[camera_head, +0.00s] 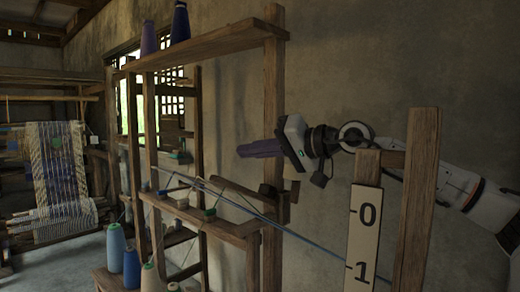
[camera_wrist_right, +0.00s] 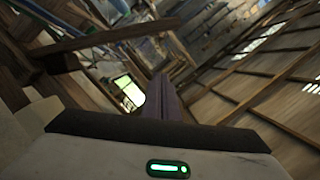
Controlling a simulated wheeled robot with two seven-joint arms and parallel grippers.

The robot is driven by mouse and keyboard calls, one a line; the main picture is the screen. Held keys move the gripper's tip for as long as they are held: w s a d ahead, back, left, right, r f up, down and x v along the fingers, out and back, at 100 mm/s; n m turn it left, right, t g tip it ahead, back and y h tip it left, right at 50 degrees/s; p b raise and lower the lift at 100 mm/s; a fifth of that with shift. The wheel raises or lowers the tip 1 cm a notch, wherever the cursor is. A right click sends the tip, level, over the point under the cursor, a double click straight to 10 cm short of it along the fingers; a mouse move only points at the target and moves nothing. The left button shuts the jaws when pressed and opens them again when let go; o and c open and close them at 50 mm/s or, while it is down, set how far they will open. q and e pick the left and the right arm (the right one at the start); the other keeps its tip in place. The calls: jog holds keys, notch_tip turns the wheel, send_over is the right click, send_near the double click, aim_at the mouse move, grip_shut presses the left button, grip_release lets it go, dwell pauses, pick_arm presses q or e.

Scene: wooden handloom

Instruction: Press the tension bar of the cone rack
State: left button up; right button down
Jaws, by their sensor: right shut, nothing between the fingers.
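The cone rack (camera_head: 150,120) is a wooden frame of posts and shelves with thread cones on it. A short wooden bar (camera_head: 240,197), which looks like the tension bar, slants down to the right at the rack's middle level. My right gripper (camera_head: 240,150) comes in from the right, with its purple fingers closed and empty. In the picture it is above the bar and apart from it. The fingers (camera_wrist_right: 165,98) also show closed in the right wrist view. My left gripper is out of view.
A board marked 0 and 1 (camera_head: 363,238) stands between wooden posts at the right, below my right arm. A thin bluish rod or thread (camera_head: 300,237) runs across to it. Several cones (camera_head: 117,250) stand low at the left. A loom (camera_head: 60,165) is behind.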

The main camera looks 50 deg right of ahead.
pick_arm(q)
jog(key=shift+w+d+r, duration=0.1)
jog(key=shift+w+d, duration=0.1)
pick_arm(e)
jog(key=shift+a+f, duration=0.3)
jog(key=shift+a, duration=0.2)
pick_arm(q)
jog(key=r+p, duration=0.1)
jog(key=p, duration=0.1)
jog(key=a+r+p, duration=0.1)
jog(key=p, duration=0.1)
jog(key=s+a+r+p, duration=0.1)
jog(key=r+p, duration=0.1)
jog(key=p, duration=0.1)
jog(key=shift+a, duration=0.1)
pick_arm(e)
notch_tip(320, 180, up, 10)
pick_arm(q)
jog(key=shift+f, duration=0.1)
